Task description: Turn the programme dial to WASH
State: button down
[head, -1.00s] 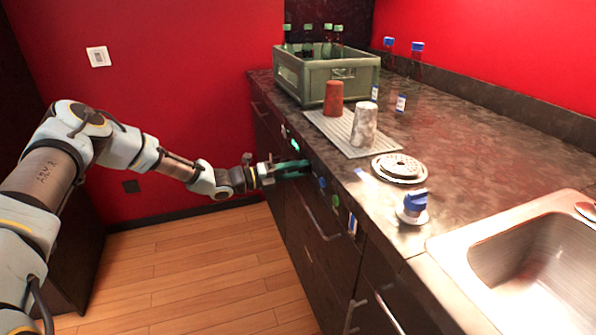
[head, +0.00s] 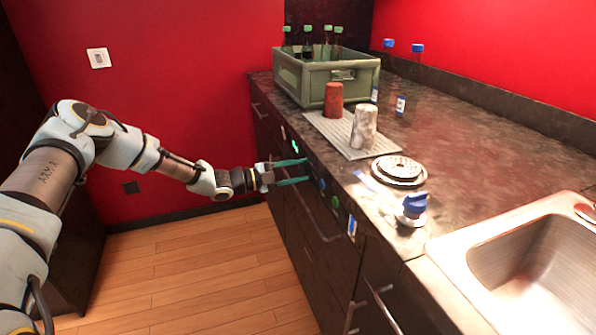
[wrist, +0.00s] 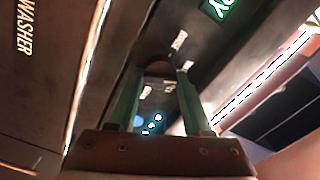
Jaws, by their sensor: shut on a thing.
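The programme dial (wrist: 157,69) is a dark round knob on the dishwasher's dark front panel, seen in the wrist view. My gripper (head: 305,170) has its two green fingers on either side of the dial, shut on it. Small white labels (wrist: 179,41) surround the dial, too blurred to read. A lit green display (wrist: 218,8) on the panel shows letters ending in "RY"; its green glow also shows in the head view (head: 295,147). Which label the dial points to cannot be told. In the head view the dial is hidden at the fingers.
Blue and green round buttons (head: 322,184) sit on the panel right of my gripper. A handle bar (head: 315,218) runs below. The floor is clear.

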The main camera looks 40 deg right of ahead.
jog(key=shift+n, duration=0.5)
jog(key=shift+w, duration=0.1)
jog(key=shift+c, duration=1.6)
grip_release()
jog(key=b+v, duration=0.2)
jog(key=v, duration=0.8)
jog(key=shift+a, duration=0.4)
jog(key=shift+w, duration=0.1)
